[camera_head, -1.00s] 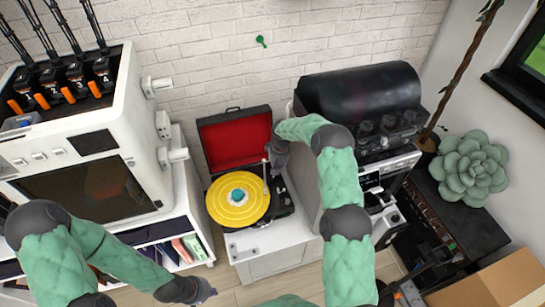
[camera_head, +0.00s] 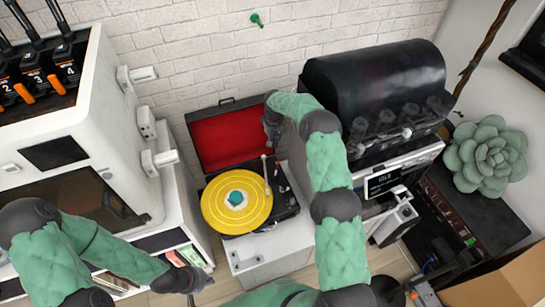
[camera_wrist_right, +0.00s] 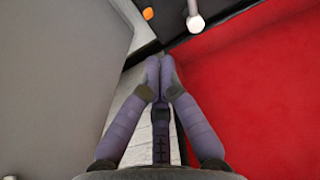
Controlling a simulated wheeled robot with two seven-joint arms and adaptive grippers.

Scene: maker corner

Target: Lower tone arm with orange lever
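The turntable (camera_head: 289,207) is an open black case with a red-lined lid (camera_head: 228,138). A yellow record (camera_head: 222,215) with a teal centre lies on its platter. The tone arm (camera_head: 266,174) is a thin pale bar at the record's right side; whether it touches the record I cannot tell. In the right wrist view a small orange piece (camera_wrist_right: 147,13), likely the lever, shows at the top beside a white round-ended part (camera_wrist_right: 195,22). My right gripper (camera_wrist_right: 160,62) is shut and empty, beside the lid's right edge, apart from the orange piece. My left gripper (camera_head: 203,281) hangs low, away from the turntable; its fingers are unclear.
The turntable stands on a white cabinet (camera_head: 258,255). A black-hooded machine (camera_head: 375,85) stands close on the right, beside my right arm. A white machine (camera_head: 110,100) and shelf are on the left. A green succulent (camera_head: 488,155) is at the far right.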

